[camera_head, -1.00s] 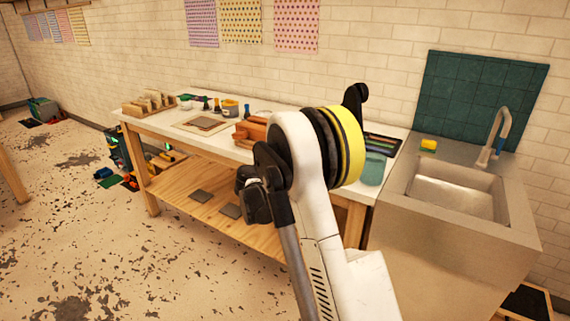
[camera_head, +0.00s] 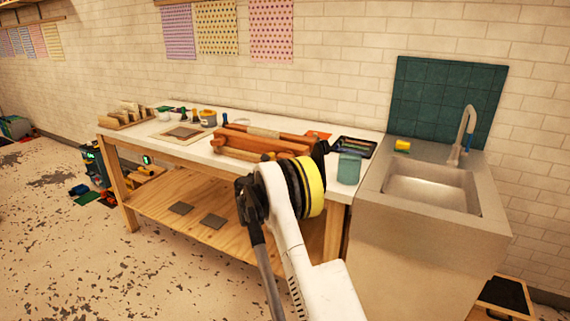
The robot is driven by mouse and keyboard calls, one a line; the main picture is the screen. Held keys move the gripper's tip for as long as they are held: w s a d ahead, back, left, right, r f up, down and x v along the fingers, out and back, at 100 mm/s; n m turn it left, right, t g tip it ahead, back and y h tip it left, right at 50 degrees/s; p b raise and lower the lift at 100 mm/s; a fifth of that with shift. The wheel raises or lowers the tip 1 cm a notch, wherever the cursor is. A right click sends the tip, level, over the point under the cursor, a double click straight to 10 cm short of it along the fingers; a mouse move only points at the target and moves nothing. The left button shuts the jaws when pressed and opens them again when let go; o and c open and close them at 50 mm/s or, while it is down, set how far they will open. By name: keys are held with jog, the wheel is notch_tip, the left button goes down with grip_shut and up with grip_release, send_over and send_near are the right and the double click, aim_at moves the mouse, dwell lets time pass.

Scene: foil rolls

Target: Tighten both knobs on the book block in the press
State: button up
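The press (camera_head: 235,147) is a reddish-brown wooden frame with long beams, lying on the white tabletop in the middle of the bench. A pale strip (camera_head: 264,132) runs along between its beams, perhaps the book block. I cannot make out either knob; the press's right end is partly behind my arm. My arm rises from the bottom of the view, with a yellow and black joint in front of the bench. Dark jointed parts at the arm's left side may belong to my gripper, but I can make out no fingertips and nothing held.
The bench (camera_head: 205,158) has a lower shelf with two dark squares. Pots, bottles and a wooden rack (camera_head: 130,117) stand on its left. A black tray (camera_head: 354,147) and a teal container (camera_head: 349,168) are at its right end, beside the sink (camera_head: 430,190). Open floor lies in front.

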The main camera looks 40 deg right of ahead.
jog(key=shift+w+d, duration=0.1)
jog(key=shift+d, duration=0.15)
jog(key=c, duration=1.2)
